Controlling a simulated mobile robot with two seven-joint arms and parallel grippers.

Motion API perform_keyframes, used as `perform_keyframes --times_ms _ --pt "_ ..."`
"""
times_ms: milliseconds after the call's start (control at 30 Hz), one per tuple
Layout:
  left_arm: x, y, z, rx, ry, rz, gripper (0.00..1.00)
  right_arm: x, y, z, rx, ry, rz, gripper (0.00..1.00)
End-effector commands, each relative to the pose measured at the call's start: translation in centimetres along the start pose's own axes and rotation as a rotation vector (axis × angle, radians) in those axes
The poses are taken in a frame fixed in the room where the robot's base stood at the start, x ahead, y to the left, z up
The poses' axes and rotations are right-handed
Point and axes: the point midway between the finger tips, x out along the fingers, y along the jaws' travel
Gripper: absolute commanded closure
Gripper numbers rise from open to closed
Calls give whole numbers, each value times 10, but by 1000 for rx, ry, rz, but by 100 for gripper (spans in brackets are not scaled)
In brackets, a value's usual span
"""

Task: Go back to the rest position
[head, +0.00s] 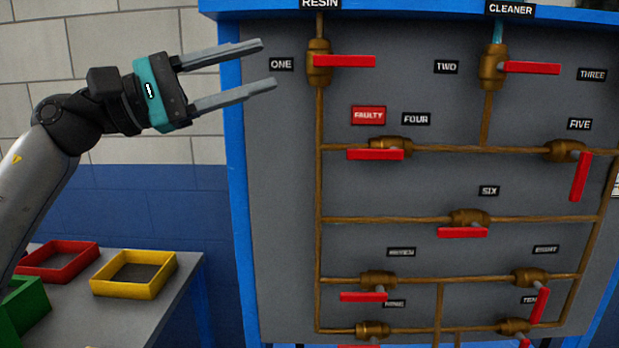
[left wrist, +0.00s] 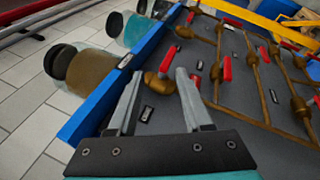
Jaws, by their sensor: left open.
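My left gripper (head: 268,64) reaches in from the left in the head view, fingers spread and pointing right, with nothing between them. Its tips are just left of the label ONE (head: 281,64) and the brass valve one (head: 319,62), apart from the red handle (head: 345,61), which points right. In the left wrist view the open fingers (left wrist: 160,74) point toward the panel, with a brass valve (left wrist: 160,84) and its red handle beyond them. My right gripper is in neither view.
The grey valve panel (head: 275,200) has a blue frame (head: 235,180) and several red-handled valves on copper pipes. Below the arm, a table holds a red tray (head: 60,277), a yellow tray (head: 98,289) and a green tray (head: 35,325). A brown tank (left wrist: 90,70) shows in the wrist view.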

Motion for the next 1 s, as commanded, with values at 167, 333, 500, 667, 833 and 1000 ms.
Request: perform_keyframes --times_ms 167,333,500,667,833,1000 --pt "2 -22 -18 -528 -90 275 50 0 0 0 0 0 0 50" --pt "-20 -45 -53 -1047 -154 564 50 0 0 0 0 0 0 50" --pt "-60 -90 -101 -1556 -201 893 50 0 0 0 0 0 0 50" --pt "-109 -162 -140 -1995 -233 1265 50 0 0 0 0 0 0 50" --pt "-167 -265 -158 -2366 -254 1756 50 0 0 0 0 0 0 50" --pt "-221 -379 -136 2039 209 -1891 50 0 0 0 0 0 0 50"
